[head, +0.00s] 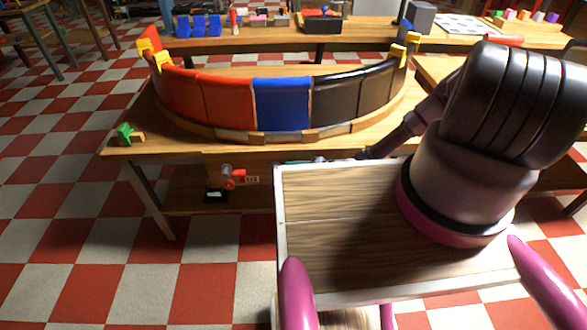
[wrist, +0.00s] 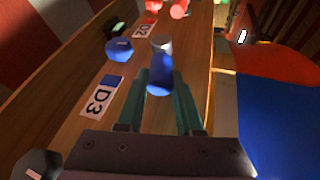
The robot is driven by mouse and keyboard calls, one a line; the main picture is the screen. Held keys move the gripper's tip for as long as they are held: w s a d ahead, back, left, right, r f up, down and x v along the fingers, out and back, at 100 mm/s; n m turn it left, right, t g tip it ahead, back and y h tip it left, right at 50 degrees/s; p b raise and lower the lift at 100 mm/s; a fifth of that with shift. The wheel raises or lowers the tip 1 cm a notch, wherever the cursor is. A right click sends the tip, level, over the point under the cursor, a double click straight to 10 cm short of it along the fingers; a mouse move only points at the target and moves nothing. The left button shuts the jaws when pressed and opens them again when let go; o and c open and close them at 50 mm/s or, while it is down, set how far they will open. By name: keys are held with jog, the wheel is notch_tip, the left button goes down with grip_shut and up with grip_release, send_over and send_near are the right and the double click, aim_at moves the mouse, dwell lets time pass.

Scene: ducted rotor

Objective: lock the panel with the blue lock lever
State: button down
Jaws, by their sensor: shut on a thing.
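In the wrist view, the fingers of my gripper (wrist: 160,95) are closed around a blue lever (wrist: 160,78) with a grey end, on the wooden face beside the D3 label (wrist: 97,95). A blue knob (wrist: 119,48) sits on the same face, apart from the fingers. The blue panel (head: 282,103) stands upright in the curved wall between red and black panels; it also shows in the wrist view (wrist: 280,125). In the head view, the blue lever and the fingertips are mostly hidden.
Red panels (head: 215,97) stand left of the blue one, dark panels (head: 345,95) right. A red lever (head: 228,177) and D2 label (head: 252,180) are on the table's front face. A green-and-yellow piece (head: 128,134) lies at the table's left corner. The checkered floor at left is clear.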

jog(key=c, duration=0.6)
grip_release()
jog(key=shift+a, duration=0.1)
jog(key=v, duration=1.1)
jog(key=shift+c, duration=0.2)
